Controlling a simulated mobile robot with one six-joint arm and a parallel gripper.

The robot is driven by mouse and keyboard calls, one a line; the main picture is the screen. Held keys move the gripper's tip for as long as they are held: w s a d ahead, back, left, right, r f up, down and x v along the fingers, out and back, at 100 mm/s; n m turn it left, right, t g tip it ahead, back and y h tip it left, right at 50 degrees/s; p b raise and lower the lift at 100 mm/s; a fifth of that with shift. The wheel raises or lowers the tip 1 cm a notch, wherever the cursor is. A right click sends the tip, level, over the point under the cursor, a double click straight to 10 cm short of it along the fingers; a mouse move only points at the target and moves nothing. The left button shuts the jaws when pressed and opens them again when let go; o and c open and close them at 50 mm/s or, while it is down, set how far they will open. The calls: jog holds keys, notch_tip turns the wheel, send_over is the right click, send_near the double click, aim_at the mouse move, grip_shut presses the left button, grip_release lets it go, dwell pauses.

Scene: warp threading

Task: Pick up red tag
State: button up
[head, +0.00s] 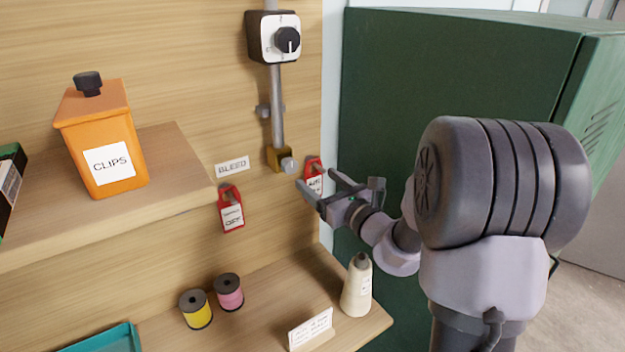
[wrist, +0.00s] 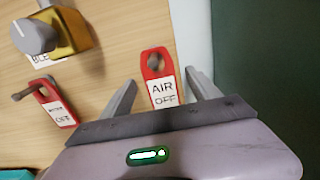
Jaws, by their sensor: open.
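A red tag (head: 314,166) with a white label hangs on the wooden panel near its right edge. In the wrist view this red tag (wrist: 155,64) reads "AIR OFF" and stands between the two open fingers, its lower end hidden by my gripper's body. My gripper (head: 317,179) is open, its fingers pointing at the panel around this tag; neither finger visibly touches it. A second red tag (head: 231,208) hangs from a peg to the left, under the "BLEED" label (head: 232,166). It also shows at the left of the wrist view (wrist: 53,103).
A switch box (head: 274,40) is above. A green cabinet (head: 440,80) stands right of the panel. A cone spool (head: 357,287) stands on the lower shelf; an orange clips container (head: 95,130) is left.

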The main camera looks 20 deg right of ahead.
jog(key=shift+w+a+f, duration=0.1)
jog(key=shift+w+a, duration=0.05)
jog(key=shift+w, duration=0.65)
jog(key=shift+s, duration=0.2)
jog(key=shift+c, duration=0.6)
jog(key=c, duration=1.3)
jog(key=shift+r, duration=0.25)
jog(key=s+d+b, duration=0.1)
jog(key=s, duration=0.4)
jog(key=s+d+b, duration=0.1)
jog(key=s, duration=0.5)
jog(key=s+d+r+b, duration=0.1)
jog(key=s, duration=0.5)
jog(key=shift+s+d, duration=0.15)
jog(key=shift+d, duration=0.1)
jog(key=shift+s, duration=0.15)
